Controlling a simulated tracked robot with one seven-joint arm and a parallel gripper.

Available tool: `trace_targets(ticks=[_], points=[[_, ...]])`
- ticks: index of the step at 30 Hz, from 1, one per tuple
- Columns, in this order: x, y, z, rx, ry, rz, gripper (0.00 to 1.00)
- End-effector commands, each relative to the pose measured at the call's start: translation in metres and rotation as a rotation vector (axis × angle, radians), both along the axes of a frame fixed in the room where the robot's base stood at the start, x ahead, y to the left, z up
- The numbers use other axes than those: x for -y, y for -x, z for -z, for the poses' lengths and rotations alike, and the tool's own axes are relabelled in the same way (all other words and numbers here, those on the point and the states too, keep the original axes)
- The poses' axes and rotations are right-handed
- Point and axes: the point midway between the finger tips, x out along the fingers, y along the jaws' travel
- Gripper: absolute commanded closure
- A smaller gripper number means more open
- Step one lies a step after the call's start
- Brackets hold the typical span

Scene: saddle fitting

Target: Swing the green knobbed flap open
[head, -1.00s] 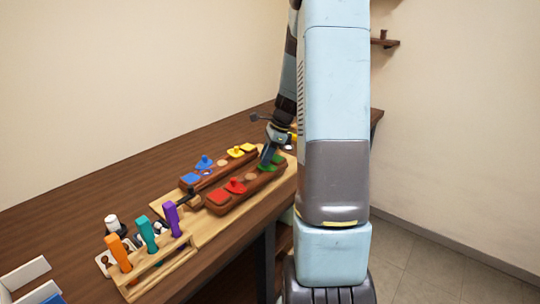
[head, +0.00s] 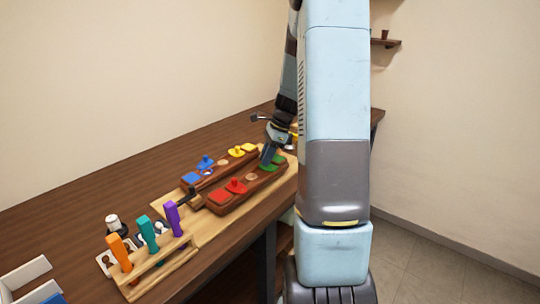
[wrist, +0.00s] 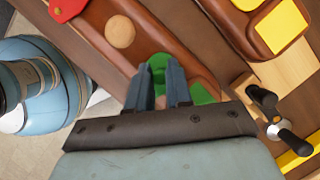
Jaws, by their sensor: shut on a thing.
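The green knobbed flap (head: 269,167) lies at the right end of the front brown wooden block (head: 240,190), with another green patch (head: 278,158) beside it. My gripper (head: 267,158) reaches down onto it from above. In the wrist view, green shows between and just beyond the fingertips of my gripper (wrist: 160,85), and the green flap (wrist: 158,62) is partly covered by them. More green (wrist: 203,95) shows right of the fingers. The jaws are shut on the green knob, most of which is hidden. I cannot tell how far the flap is turned.
A red knobbed flap (head: 236,186) is on the same block. A second block behind carries blue (head: 205,162) and yellow (head: 237,151) knobbed flaps. A wooden rack with orange (head: 120,252), teal (head: 149,233) and purple (head: 173,217) handles stands front left.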

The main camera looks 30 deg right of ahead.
Motion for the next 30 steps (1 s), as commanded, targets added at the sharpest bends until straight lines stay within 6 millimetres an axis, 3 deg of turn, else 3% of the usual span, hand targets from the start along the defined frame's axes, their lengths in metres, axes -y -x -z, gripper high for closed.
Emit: trace_targets(ticks=[16,17,24,30], points=[[-0.0025,-0.0023,-0.0005,0.004,-0.001,-0.003,1.00],[-0.0025,-0.0023,-0.0005,0.004,-0.001,-0.003,0.79],[-0.0011,-0.0010,-0.0001,0.001,-0.001,-0.001,0.56],[-0.0004,-0.0003,0.0000,0.000,-0.001,0.000,0.56]])
